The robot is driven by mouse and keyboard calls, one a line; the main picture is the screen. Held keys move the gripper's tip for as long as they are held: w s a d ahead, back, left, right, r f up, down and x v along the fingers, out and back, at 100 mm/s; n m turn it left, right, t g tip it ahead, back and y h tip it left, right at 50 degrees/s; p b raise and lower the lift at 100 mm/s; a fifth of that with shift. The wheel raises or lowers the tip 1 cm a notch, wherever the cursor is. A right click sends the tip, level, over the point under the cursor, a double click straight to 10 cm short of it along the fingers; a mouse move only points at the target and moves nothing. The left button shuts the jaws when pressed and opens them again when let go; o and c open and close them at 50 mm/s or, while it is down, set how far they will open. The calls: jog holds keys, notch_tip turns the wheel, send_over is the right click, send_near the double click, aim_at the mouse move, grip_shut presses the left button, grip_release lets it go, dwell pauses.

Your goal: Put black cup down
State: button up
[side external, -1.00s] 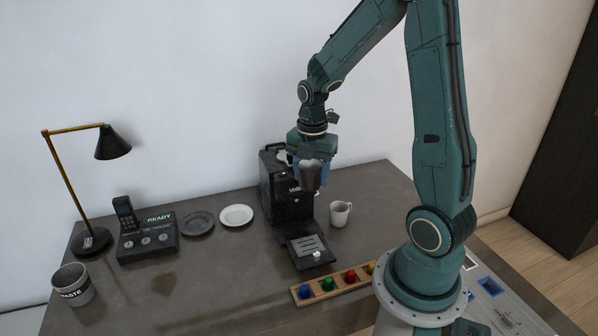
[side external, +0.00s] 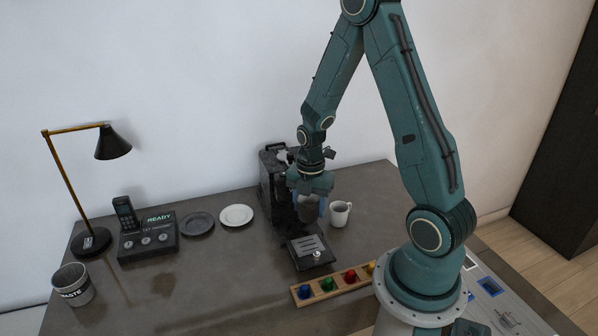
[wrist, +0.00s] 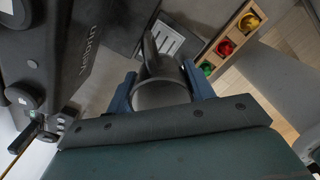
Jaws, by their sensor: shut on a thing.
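The black cup (wrist: 162,92) is between the two blue fingers of my gripper (wrist: 168,88) in the wrist view, and its open rim shows. In the side view the dark cup (side external: 308,209) hangs from my gripper (side external: 310,198), above the drip tray (side external: 308,247) of the black coffee machine (side external: 275,185) and in front of its body. My gripper is shut on the cup. The tray's slotted plate also shows beyond the cup in the wrist view (wrist: 168,44). The cup's base is hard to make out, but it looks clear of the tray.
A white mug (side external: 340,214) stands close to the right of the held cup. A wooden holder (side external: 335,287) with coloured capsules lies in front. A dark saucer (side external: 198,224), a white saucer (side external: 237,215) and a phone dock (side external: 148,240) are at left. The middle-left counter is clear.

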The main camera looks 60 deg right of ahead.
jog(key=shift+f, duration=3.1)
jog(key=shift+f, duration=0.1)
jog(key=shift+f, duration=1.8)
jog(key=shift+f, duration=0.15)
jog(key=o, duration=1)
jog(key=shift+r, duration=6.15)
